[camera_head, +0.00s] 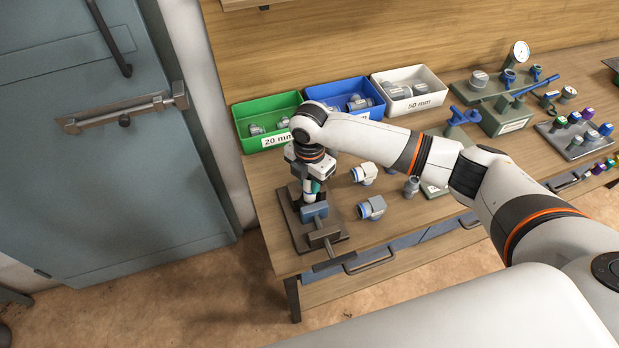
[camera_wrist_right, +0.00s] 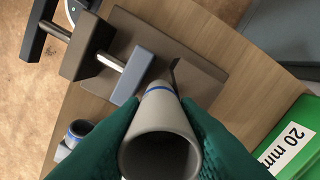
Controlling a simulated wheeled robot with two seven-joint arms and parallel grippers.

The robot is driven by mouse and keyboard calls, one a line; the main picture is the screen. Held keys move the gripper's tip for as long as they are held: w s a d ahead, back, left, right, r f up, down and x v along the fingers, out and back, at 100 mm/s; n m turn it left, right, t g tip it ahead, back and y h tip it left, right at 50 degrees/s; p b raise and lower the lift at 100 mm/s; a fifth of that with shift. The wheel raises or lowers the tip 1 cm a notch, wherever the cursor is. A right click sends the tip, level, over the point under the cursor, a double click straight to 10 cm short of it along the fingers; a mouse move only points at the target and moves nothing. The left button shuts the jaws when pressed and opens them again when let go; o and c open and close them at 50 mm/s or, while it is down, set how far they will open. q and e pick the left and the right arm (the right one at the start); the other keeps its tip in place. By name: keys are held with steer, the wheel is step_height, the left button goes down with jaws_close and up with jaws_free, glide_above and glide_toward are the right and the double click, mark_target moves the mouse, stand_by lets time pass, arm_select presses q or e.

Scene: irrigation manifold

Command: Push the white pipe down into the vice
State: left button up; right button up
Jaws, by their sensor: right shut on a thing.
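The white pipe (camera_wrist_right: 158,118) looks pale grey with a blue ring near its far end, and its open end faces the right wrist camera. My right gripper (camera_head: 311,186) is shut on it, with a green finger on each side in the right wrist view. The vice (camera_head: 318,226) sits on a dark plate at the bench's left end, directly below my gripper. Its blue-grey jaw (camera_wrist_right: 132,76) lies beside the pipe's far end. I cannot tell how deep the pipe sits between the jaws. My left gripper is out of view.
Green (camera_head: 265,121), blue (camera_head: 345,97) and white (camera_head: 408,92) bins stand along the back of the bench. Pale fittings with blue rings (camera_head: 371,208) lie right of the vice. The vice handle (camera_head: 334,262) reaches past the front edge. A grey door (camera_head: 110,150) is at left.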

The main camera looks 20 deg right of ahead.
steer(key=shift+f+p, duration=0.35)
steer(key=shift+f, duration=0.15)
stand_by(0.9)
steer(key=shift+f, duration=0.8)
stand_by(0.7)
steer(key=shift+f, duration=0.25)
steer(key=shift+f, duration=0.1)
stand_by(0.6)
steer(key=o, duration=1.4)
